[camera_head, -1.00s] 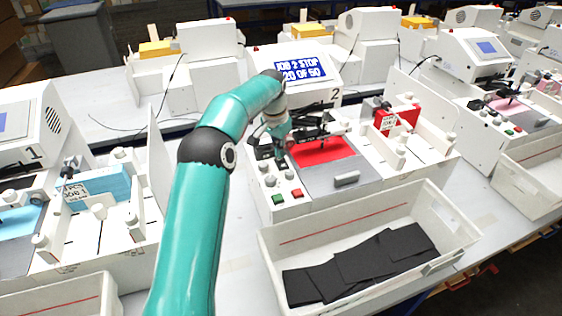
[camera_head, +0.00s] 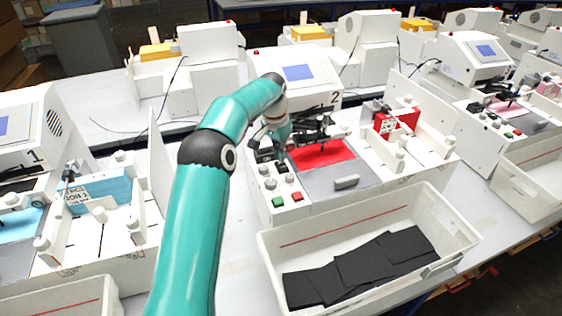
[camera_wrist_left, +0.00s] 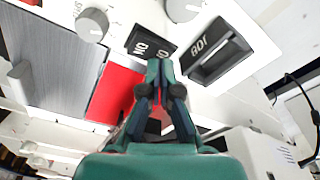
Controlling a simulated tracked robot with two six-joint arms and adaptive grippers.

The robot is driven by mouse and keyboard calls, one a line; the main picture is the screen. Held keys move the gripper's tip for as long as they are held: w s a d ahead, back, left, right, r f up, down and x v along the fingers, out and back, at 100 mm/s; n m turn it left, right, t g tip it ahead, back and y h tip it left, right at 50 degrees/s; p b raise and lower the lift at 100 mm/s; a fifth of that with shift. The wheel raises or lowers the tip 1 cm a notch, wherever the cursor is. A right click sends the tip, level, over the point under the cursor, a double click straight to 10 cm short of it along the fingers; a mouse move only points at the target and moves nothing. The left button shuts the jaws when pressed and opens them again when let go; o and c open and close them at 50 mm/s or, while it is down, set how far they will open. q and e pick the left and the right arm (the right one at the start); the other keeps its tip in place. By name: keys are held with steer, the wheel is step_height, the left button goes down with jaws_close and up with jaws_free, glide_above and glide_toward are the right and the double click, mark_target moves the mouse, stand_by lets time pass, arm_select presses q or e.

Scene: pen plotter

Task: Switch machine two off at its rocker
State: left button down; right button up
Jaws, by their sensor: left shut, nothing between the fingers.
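Machine two (camera_head: 322,93), marked 2, stands in the middle of the head view; its screen (camera_head: 299,73) is plain grey-blue with no readable text. My left gripper (camera_head: 281,152) is at the left part of its panel, above the knobs and buttons. In the left wrist view the left gripper (camera_wrist_left: 160,68) is shut and empty, its tips at the near edge of the black rocker (camera_wrist_left: 150,43) with white ON lettering. Contact is hard to tell. The fingers hide part of the rocker. In the head view the arm and gripper hide it. My right gripper is not in view.
Green (camera_head: 278,202) and red (camera_head: 297,195) buttons are at the panel front. A white tray (camera_head: 268,246) with black sheets stands before the machine.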

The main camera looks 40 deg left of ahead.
mark_target(280, 163)
arm_select(q)
steer(key=shift+r+p, duration=1.7)
steer(key=shift+r, duration=1.25)
steer(key=shift+s, duration=0.1)
